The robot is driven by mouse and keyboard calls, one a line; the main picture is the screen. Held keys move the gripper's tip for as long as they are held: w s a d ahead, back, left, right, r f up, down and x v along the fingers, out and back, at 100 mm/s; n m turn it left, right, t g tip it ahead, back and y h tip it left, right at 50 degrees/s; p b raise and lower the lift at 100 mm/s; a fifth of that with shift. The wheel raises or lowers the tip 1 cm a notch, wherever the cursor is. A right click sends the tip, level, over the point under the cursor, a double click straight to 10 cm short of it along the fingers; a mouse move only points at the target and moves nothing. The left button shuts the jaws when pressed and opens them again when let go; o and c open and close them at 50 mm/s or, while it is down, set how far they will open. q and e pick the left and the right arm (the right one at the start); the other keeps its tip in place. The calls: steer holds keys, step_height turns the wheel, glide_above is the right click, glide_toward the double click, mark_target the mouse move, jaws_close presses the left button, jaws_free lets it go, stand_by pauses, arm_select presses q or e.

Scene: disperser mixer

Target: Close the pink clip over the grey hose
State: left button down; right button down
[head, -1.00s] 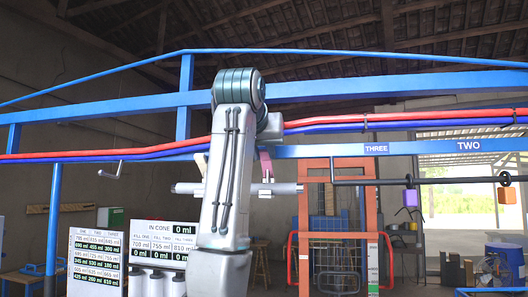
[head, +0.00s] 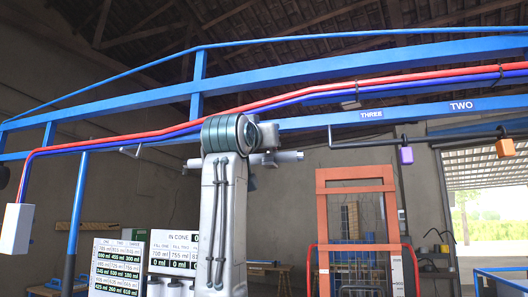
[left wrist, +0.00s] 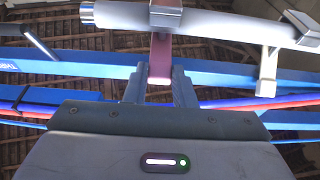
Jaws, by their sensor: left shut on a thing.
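In the left wrist view the pink clip (left wrist: 161,55) is a dull pink strip below the grey hose (left wrist: 205,20), a thick pale cylinder running across the top. A grey block (left wrist: 165,14) sits on the hose above the clip. My left gripper (left wrist: 160,82) is shut on the lower end of the clip. I cannot tell whether the clip's upper end is latched over the hose. In the head view the hose (head: 287,157) shows at both sides of my left arm, which hides the gripper and most or all of the clip. My right gripper is not in view.
A blue beam (head: 330,118) with red and blue lines (head: 350,90) crosses close to my arm. A black rod (head: 365,145) carries purple (head: 406,155) and orange (head: 505,147) blocks at the right. An orange frame (head: 322,215) and number boards (head: 118,265) stand behind.

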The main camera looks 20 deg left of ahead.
arm_select(q)
steer(key=shift+f+t+b, duration=0.5)
steer(key=shift+f+b, duration=0.45)
steer(key=shift+f, duration=0.05)
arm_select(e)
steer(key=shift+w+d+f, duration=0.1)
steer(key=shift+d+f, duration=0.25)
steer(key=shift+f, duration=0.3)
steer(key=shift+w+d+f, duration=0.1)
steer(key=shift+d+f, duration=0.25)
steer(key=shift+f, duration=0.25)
arm_select(q)
steer(key=c, duration=1.5)
jaws_free()
steer(key=o, duration=0.3)
steer(key=shift+w, duration=0.2)
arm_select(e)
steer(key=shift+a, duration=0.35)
